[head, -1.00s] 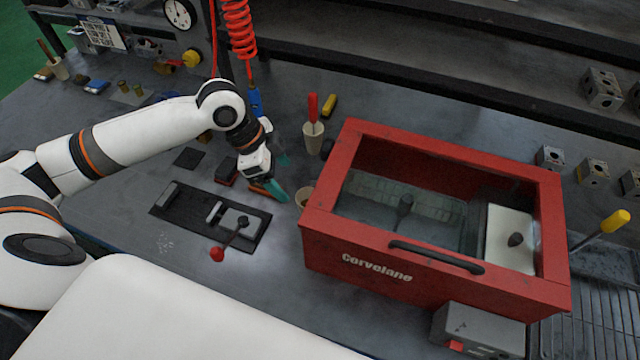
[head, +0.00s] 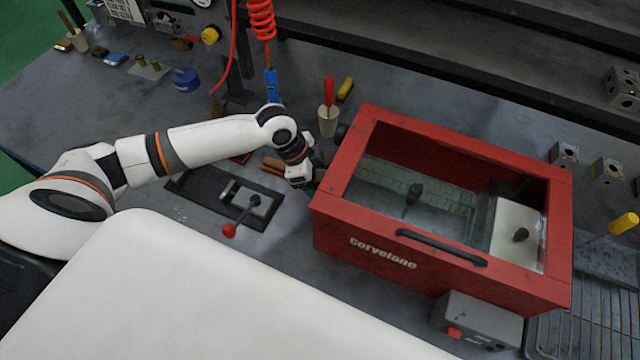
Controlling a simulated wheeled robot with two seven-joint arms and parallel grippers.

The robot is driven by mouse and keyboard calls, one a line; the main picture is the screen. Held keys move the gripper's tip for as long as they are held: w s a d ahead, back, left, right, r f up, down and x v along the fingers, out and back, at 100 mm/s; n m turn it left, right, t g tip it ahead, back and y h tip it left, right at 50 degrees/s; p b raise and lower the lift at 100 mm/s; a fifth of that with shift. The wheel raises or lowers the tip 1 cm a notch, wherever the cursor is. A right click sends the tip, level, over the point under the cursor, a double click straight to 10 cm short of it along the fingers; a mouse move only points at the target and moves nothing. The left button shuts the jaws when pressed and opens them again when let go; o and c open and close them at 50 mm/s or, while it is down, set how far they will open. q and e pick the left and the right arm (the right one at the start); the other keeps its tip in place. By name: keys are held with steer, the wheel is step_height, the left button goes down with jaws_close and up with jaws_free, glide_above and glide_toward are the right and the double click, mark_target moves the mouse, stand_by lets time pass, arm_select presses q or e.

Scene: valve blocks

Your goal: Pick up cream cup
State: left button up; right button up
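A cream cup (head: 328,121) holding a red-handled tool stands upright behind the left end of the red box. Another cream cup (head: 80,40) with a wooden-handled tool stands at the far left of the bench. A small cup that showed by the box's left wall a second ago is now hidden around my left gripper. My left gripper (head: 316,178) is low against the left side of the red box. Its fingertips are mostly hidden by its own wrist and the box, so its opening and any hold cannot be seen. My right gripper is out of view.
The red box (head: 342,222) with a glass top stands close to my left gripper. A black fixture (head: 205,190) with a red-knobbed lever lies left of it. A red coiled hose (head: 262,20) hangs behind. A grey switch box (head: 478,322) is in front.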

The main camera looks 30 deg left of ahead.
arm_select(q)
steer(key=shift+d+f, duration=0.15)
steer(key=shift+f, duration=0.15)
steer(key=shift+c, duration=0.5)
steer(key=c, duration=0.9)
steer(key=shift+c, duration=0.2)
steer(key=shift+r, duration=0.1)
